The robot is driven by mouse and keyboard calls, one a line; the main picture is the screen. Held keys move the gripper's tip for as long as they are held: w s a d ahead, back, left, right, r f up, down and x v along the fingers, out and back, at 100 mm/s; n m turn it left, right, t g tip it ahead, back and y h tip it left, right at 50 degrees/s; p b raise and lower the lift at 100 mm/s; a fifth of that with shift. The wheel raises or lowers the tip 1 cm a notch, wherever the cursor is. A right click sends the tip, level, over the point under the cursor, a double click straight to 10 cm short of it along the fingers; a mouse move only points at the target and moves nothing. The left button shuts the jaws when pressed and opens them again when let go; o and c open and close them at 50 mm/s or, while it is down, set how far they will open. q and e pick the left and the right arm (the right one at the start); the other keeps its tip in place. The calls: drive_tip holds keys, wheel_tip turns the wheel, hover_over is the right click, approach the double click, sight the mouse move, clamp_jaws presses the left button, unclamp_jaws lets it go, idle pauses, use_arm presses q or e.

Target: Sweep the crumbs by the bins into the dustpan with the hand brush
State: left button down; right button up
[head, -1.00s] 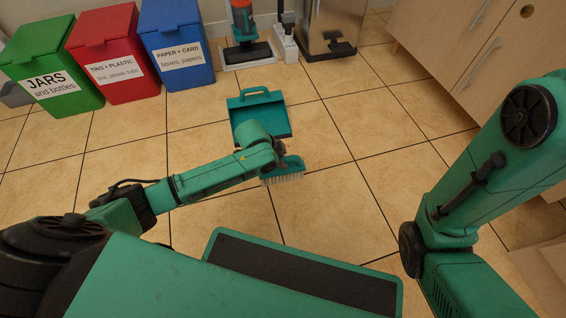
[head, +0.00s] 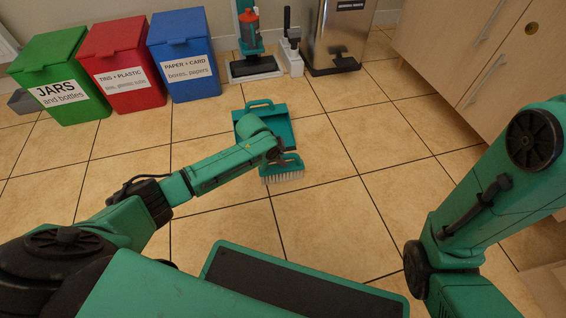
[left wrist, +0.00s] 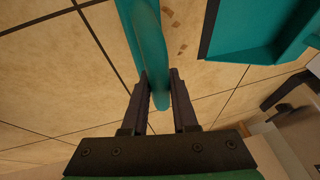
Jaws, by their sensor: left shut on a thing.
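The teal hand brush (head: 288,170) with pale bristles is in my left gripper (head: 279,156), in front of the teal dustpan (head: 281,129). In the left wrist view the fingers of my left gripper (left wrist: 160,82) are shut on the brush's handle (left wrist: 148,38). The dustpan (left wrist: 245,30) shows there at the upper right, apart from the handle. A few small brown crumbs (left wrist: 182,47) lie on the floor between brush and dustpan. I cannot make out crumbs in the head view, where my left arm hides part of the dustpan and floor. My right gripper is out of view.
Green (head: 62,80), red (head: 121,65) and blue (head: 183,55) bins stand at the back left. An upright floor cleaner (head: 248,38), a white holder (head: 291,58) and a metal bin (head: 335,35) stand at the back. A wooden cabinet (head: 460,50) is at right.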

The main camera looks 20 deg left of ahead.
use_arm(q)
drive_tip(key=w+a+b, duration=0.1)
drive_tip(key=w+b, duration=0.1)
drive_tip(key=w, duration=0.1)
drive_tip(key=w+a+b, duration=0.1)
drive_tip(key=shift+w+a, duration=0.35)
drive_tip(key=shift+w, duration=0.05)
drive_tip(key=shift+w, duration=0.1)
drive_tip(key=w+a+b, duration=0.1)
drive_tip(key=w+b, duration=0.1)
drive_tip(key=shift+w+a, duration=0.35)
drive_tip(key=shift+w, duration=0.05)
idle(0.7)
